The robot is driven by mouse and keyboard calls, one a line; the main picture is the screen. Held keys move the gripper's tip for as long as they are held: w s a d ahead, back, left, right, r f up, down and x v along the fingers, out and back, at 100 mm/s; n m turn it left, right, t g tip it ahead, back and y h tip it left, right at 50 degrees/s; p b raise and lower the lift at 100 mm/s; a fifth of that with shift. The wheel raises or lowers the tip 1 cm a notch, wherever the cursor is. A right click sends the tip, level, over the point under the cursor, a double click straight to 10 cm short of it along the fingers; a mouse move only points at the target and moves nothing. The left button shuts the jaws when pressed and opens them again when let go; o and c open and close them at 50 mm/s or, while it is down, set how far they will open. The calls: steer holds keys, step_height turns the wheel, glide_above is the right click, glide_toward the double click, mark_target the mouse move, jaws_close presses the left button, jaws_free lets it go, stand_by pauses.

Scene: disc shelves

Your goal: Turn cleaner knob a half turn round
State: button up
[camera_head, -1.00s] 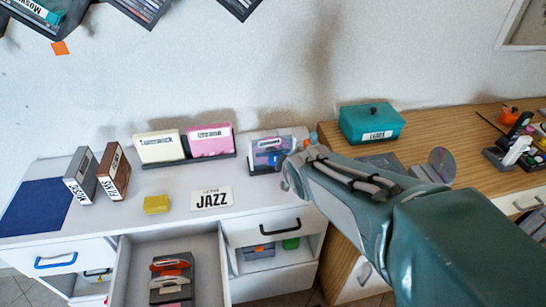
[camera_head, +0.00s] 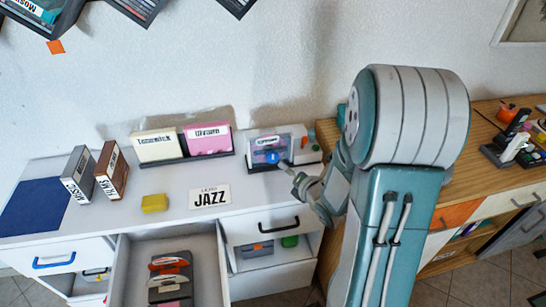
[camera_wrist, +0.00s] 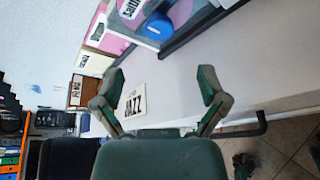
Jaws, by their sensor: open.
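The disc cleaner (camera_head: 284,143) is a grey box with a clear front at the back right of the white desk. Its round blue knob (camera_head: 272,157) sits on the front face. In the wrist view the knob (camera_wrist: 158,27) shows near the top, beyond the fingertips. My gripper (camera_head: 301,180) is just in front and to the right of the knob, apart from it. In the wrist view my gripper (camera_wrist: 160,86) is open and empty, its two green fingers wide apart.
Cream (camera_head: 156,146) and pink (camera_head: 208,139) boxes stand left of the cleaner. An open drawer (camera_head: 118,280) juts out in front.

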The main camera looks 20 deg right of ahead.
mark_target(274, 158)
steer(key=shift+w+f+n, duration=0.25)
steer(key=shift+f+n, duration=0.1)
steer(key=shift+n, duration=0.15)
steer(key=x, duration=1)
steer(key=shift+w+a+r, duration=0.1)
steer(key=shift+r, duration=0.1)
steer(key=c, duration=1.1)
